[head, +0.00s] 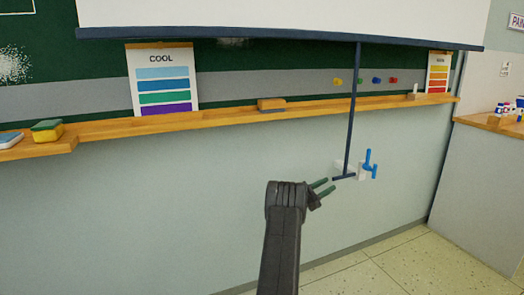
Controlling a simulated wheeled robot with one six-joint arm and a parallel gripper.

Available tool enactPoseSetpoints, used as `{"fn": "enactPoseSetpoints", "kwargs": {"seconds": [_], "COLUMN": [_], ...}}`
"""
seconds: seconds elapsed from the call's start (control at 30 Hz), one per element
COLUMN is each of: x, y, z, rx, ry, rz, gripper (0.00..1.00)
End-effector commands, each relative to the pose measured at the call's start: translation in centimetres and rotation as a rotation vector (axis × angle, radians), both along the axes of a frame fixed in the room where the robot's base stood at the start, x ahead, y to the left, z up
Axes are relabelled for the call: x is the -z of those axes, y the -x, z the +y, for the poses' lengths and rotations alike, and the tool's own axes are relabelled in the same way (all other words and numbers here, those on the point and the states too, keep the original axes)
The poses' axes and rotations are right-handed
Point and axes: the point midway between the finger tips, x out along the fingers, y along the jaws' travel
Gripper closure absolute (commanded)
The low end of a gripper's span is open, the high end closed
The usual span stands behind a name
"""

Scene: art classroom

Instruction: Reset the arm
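My gripper (323,190) is at the lower middle of the head view, at the end of my dark arm. Its two greenish fingers are apart with nothing visible between them. It is in front of the pale wall, just left of and below the dark bar (344,177) at the bottom of the hanging pull rod (350,125). In the picture the fingertips and the bar are close; I cannot tell the depth gap, but no contact shows.
A wooden ledge (200,119) runs along the green board, with a sponge (47,130) and an eraser (271,104). A white screen (280,15) hangs above. A counter (485,190) stands at right. Floor shows lower right.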

Motion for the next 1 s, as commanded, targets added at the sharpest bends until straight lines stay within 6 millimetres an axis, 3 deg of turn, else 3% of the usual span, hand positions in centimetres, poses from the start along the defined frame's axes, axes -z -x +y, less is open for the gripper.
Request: {"fn": "enactPoseSetpoints", "kwargs": {"seconds": [0.2,0.37,0.5,0.8,1.0], "x": [-1.4,-2.1,-3.0,-3.0,-1.9], "y": [-1.1,-1.6,-1.5,-1.5,-1.6], "z": [-3.5,-5.0,-4.9,-4.9,-4.9], "rx": [0.001,0.0,-0.001,-0.001,-0.001], "ry": [0.0,0.002,0.001,0.0,0.0], "rz": [-0.004,-0.002,-0.001,0.0,0.002], "gripper": [0.64,0.64,0.64,0.64,0.64]}}
